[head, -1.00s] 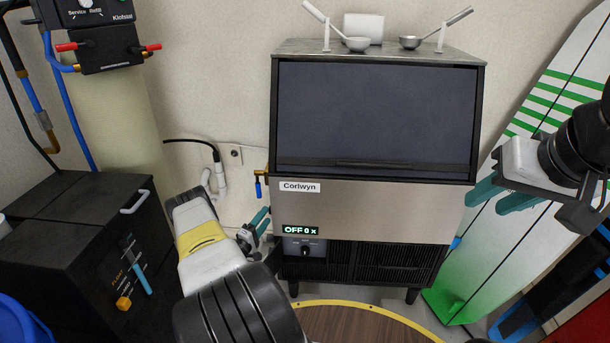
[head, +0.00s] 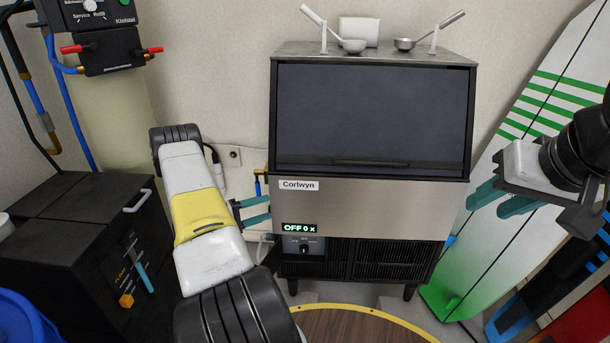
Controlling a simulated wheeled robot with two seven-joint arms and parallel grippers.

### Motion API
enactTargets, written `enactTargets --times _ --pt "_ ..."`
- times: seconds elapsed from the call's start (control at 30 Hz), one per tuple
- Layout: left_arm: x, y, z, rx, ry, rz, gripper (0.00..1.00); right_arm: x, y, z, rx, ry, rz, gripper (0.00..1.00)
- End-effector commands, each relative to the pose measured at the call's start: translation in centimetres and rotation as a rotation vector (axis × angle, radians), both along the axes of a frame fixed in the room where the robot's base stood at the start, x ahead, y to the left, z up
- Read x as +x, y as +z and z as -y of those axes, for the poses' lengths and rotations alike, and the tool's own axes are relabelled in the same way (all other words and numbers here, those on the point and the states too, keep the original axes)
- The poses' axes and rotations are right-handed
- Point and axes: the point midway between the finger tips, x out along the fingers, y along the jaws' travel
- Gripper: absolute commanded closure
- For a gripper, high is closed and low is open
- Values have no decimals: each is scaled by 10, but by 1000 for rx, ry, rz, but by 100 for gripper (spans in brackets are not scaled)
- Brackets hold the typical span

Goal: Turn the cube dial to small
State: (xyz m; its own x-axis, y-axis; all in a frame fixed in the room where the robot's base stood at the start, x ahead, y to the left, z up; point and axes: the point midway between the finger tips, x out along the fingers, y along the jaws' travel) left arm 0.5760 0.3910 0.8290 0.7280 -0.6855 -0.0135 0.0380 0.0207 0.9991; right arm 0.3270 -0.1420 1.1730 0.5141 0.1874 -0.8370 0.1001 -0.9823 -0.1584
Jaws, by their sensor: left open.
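The ice maker (head: 372,210) labelled Corlwyn stands at the centre against the wall. My right gripper (head: 490,204) is at the right, fingers apart and empty, beside the surfboard and away from the dial.
Two scoops (head: 350,45) (head: 405,44) rest on top of the machine. A black cabinet (head: 75,235) and a cylinder tank stand at left. A green and white surfboard (head: 480,240) leans at right. A round wooden top (head: 365,325) with a yellow rim lies in front.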

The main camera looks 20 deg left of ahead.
Motion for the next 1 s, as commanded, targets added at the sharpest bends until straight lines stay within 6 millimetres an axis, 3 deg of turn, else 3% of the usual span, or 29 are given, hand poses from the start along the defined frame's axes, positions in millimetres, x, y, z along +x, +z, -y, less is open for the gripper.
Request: enactTargets --times 0.6,1.0 --pt "7 99 75 89 -267 -132 44 0 0 0 0 0 -1 64" --pt "2 123 96 127 -332 -172 44 0 0 0 0 0 -1 64"
